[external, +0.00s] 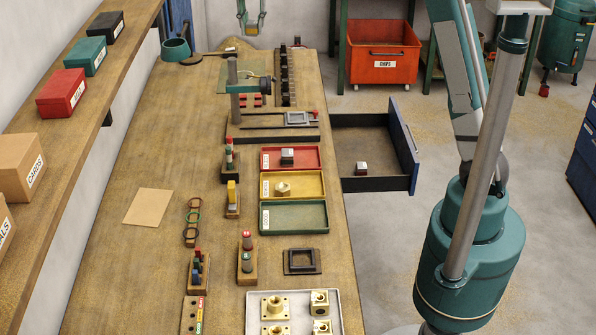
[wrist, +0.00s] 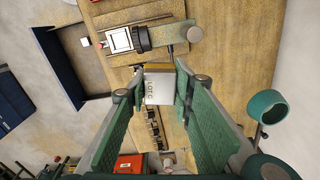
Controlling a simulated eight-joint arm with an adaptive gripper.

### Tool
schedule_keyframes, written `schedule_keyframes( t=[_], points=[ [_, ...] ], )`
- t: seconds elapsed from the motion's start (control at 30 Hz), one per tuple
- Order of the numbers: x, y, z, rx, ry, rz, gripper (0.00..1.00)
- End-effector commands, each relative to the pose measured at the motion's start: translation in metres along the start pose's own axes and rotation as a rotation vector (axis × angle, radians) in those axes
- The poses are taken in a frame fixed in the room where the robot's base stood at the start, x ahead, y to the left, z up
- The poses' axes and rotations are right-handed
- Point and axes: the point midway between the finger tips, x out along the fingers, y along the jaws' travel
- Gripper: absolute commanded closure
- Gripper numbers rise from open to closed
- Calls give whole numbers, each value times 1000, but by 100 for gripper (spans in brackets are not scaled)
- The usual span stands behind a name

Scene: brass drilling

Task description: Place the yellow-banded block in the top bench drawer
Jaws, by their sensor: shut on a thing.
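My gripper (external: 250,18) hangs high over the far end of the bench in the external view. In the wrist view its green fingers (wrist: 155,92) are shut on the yellow-banded block (wrist: 160,88), a pale block with lettering and a brownish-yellow strip along its upper edge. A small pale block (external: 361,168) lies in the drawer.
A drill stand (external: 233,90) and a vise (external: 298,118) stand on the bench near the drawer. Red (external: 305,158), yellow (external: 316,184) and green (external: 294,217) trays lie nearer. An orange chips bin (external: 383,72) stands beyond the drawer. The space above the drawer looks clear.

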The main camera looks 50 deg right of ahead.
Motion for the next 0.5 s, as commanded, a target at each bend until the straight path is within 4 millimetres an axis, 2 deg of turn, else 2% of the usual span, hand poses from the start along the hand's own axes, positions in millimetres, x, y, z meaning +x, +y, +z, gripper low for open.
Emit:
schedule_keyframes(
  t=[0.1, 0.5],
  points=[
    [2, 23, -28, 45, 0, 0, 100],
    [2, 102, -109, 190, 0, 0, 100]
  ],
)
